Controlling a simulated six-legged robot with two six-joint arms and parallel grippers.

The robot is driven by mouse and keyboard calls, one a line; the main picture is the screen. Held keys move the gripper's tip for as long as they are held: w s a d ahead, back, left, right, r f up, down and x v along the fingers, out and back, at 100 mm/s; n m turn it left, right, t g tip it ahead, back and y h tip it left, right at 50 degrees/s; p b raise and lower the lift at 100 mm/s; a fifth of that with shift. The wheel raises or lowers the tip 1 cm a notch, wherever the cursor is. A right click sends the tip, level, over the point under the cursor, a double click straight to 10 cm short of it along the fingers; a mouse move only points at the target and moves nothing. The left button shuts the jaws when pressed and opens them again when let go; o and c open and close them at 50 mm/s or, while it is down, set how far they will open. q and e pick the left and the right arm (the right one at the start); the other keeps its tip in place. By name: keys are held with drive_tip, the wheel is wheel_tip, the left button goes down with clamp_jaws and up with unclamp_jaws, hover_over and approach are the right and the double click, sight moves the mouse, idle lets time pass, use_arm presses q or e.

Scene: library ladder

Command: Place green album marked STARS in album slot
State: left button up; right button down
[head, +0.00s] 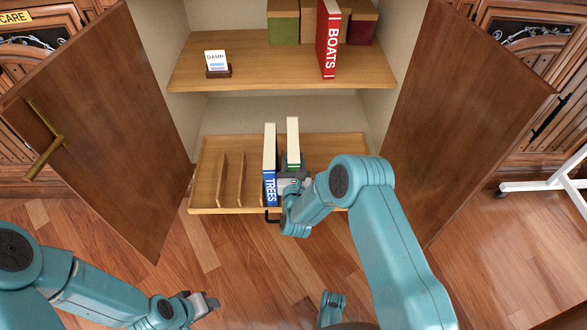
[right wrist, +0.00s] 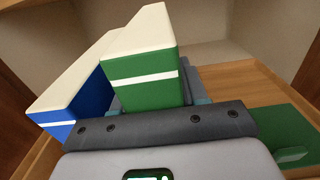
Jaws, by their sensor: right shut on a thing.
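The green album (head: 293,143) stands upright in the lower pull-out tray (head: 328,140), just right of the blue TREES album (head: 269,160). Its cream top and green spine with a white band also show in the right wrist view (right wrist: 143,80). No STARS lettering is visible; the gripper covers its lower part. My right gripper (head: 288,181) is shut on the green album from the front. Whether the album's bottom touches the tray floor is hidden. My left gripper (head: 207,304) is low over the floor, away from the cabinet, and its jaw opening is unclear.
Wooden dividers (head: 221,180) stand in the tray's left half. The red BOATS album (head: 329,40) and the DAMP card (head: 216,61) are on the shelf above. Open cabinet doors flank the tray at left (head: 110,120) and right (head: 470,110). A green flat piece (right wrist: 280,138) lies in the tray.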

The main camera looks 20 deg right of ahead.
wheel_tip(320, 180, down, 2)
drive_tip(key=c, duration=1)
unclamp_jaws()
drive_tip(key=shift+f, duration=0.3)
use_arm(q)
drive_tip(key=shift+w+f, duration=0.35)
drive_tip(key=shift+f, duration=0.15)
use_arm(e)
drive_tip(key=o, duration=0.4)
use_arm(q)
drive_tip(key=shift+g, duration=0.5)
drive_tip(key=s+r+p, duration=0.2)
drive_tip(key=r, duration=0.1)
drive_tip(key=s+r+p, duration=0.1)
drive_tip(key=p, duration=0.1)
drive_tip(key=shift+s+d+r, duration=0.15)
drive_tip(key=shift+d+r, duration=0.05)
drive_tip(key=shift+d, duration=0.1)
use_arm(e)
drive_tip(key=v, duration=1.2)
drive_tip(key=shift+r, duration=0.25)
use_arm(q)
drive_tip(key=shift+a, duration=0.1)
use_arm(e)
drive_tip(key=shift+a, duration=0.1)
